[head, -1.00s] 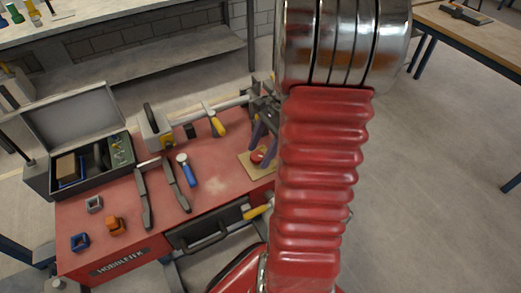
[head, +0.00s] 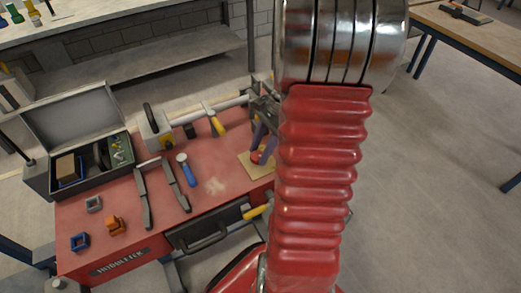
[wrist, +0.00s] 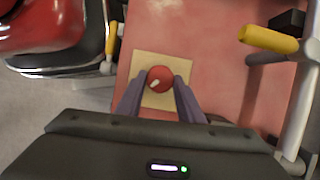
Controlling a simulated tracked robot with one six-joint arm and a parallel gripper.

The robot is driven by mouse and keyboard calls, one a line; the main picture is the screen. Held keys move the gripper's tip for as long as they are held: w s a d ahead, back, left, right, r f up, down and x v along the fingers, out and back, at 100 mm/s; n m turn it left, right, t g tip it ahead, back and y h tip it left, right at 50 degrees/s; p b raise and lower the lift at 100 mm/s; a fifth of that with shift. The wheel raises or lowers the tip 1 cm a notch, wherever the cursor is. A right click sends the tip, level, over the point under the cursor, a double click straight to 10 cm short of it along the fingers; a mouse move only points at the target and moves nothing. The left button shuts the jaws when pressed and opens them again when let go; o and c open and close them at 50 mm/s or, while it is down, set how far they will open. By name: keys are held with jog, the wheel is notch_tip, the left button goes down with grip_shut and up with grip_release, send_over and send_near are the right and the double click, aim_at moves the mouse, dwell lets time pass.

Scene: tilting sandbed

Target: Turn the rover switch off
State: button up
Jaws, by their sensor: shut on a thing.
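The rover switch shows as a round red knob (wrist: 160,79) with a short pale mark on its lower left side. It sits on a square tan plate (wrist: 149,65) on the red bench top. In the head view the knob (head: 256,158) is partly hidden by my fingers, and the plate (head: 246,162) lies near the bench's right end. My gripper (wrist: 160,84) has its two purple-grey fingers on either side of the knob and is shut on it. In the head view my gripper (head: 259,148) comes down over the plate, partly behind my red arm.
A vise bar with a yellow handle (head: 217,126) stands behind the plate; a yellow handle (wrist: 268,39) also shows right of it in the wrist view. An open case (head: 84,172), dark tools and a blue-handled tool (head: 186,170) lie left. Bare bench lies between.

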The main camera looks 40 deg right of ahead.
jog(key=shift+w+n, duration=0.1)
jog(key=shift+n, duration=0.2)
jog(key=n, duration=0.1)
jog(key=n+g, duration=0.1)
jog(key=n, duration=0.1)
jog(key=shift+w+n+g, duration=0.2)
jog(key=shift+n+g, duration=0.1)
jog(key=n, duration=0.2)
jog(key=n+g, duration=0.1)
jog(key=n, duration=0.1)
jog(key=shift+w+a+g, duration=0.1)
jog(key=shift+w+g, duration=0.05)
jog(key=shift+g, duration=0.15)
jog(key=n, duration=0.2)
jog(key=n+g+h, duration=0.1)
jog(key=n, duration=0.2)
jog(key=shift+w+a, duration=0.15)
jog(key=n+h, duration=0.1)
jog(key=n, duration=0.1)
jog(key=n+g, duration=0.1)
jog(key=n, duration=0.1)
jog(key=shift+a+h, duration=0.2)
jog(key=shift+h, duration=0.2)
jog(key=shift+w+n, duration=0.1)
jog(key=shift+n, duration=0.2)
jog(key=o, duration=1)
jog(key=shift+o, duration=0.2)
